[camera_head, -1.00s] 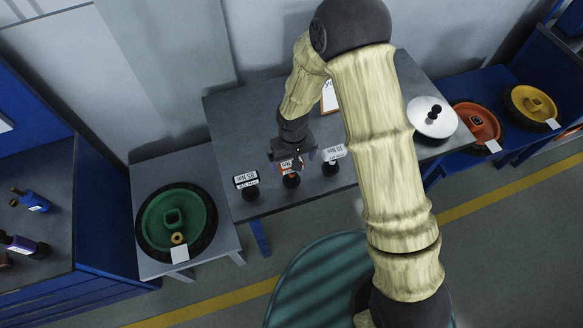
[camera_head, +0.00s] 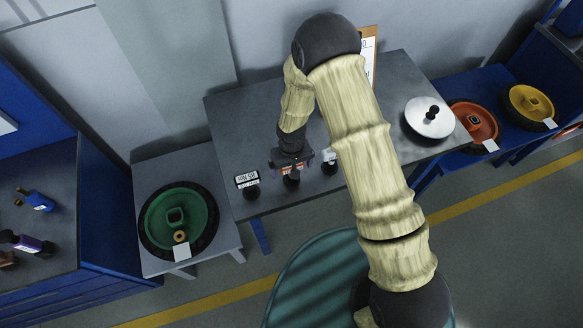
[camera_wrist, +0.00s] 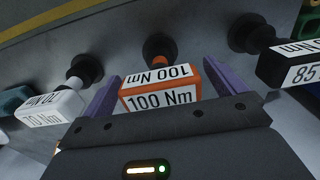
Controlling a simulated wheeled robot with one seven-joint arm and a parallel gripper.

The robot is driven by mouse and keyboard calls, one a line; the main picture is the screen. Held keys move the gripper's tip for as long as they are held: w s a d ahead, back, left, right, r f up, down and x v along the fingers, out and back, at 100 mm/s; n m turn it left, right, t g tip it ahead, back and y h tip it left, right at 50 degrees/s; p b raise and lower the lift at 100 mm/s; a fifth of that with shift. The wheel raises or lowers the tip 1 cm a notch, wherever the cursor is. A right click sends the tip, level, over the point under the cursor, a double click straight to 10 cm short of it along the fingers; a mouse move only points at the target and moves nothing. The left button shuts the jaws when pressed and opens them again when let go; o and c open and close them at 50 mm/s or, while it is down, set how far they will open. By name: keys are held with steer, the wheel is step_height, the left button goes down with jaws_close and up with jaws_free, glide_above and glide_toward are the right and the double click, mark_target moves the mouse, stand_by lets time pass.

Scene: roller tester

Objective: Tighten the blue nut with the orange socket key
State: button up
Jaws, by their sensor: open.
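The orange socket key (camera_wrist: 160,92), a block with 100 Nm labels, stands on the grey table and fills the middle of the wrist view. In the head view it is mostly hidden under my gripper (camera_head: 291,163). In the wrist view, the two purple fingers of my gripper (camera_wrist: 160,88) are open, one on each side of the orange block, with gaps visible. A white 70 Nm key (camera_wrist: 50,110) stands to the left and a black 85 Nm key (camera_wrist: 290,62) to the right. I cannot make out a blue nut in either view.
The grey table (camera_head: 240,120) also holds a white disc with a black knob (camera_head: 429,117). A green wheel (camera_head: 178,212) lies at left, and red (camera_head: 475,122) and yellow (camera_head: 530,103) wheels lie at right. A blue bench (camera_head: 95,250) stands far left.

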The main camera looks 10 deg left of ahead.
steer(key=c, duration=1.3)
steer(key=shift+o, duration=0.2)
steer(key=shift+r, duration=0.1)
step_height(320, 180, up, 10)
steer(key=shift+f+b, duration=0.1)
steer(key=shift+b, duration=1.15)
steer(key=o, duration=0.7)
steer(key=shift+c, duration=0.2)
steer(key=c, duration=1.2)
steer(key=shift+o, duration=0.2)
steer(key=shift+a, duration=0.1)
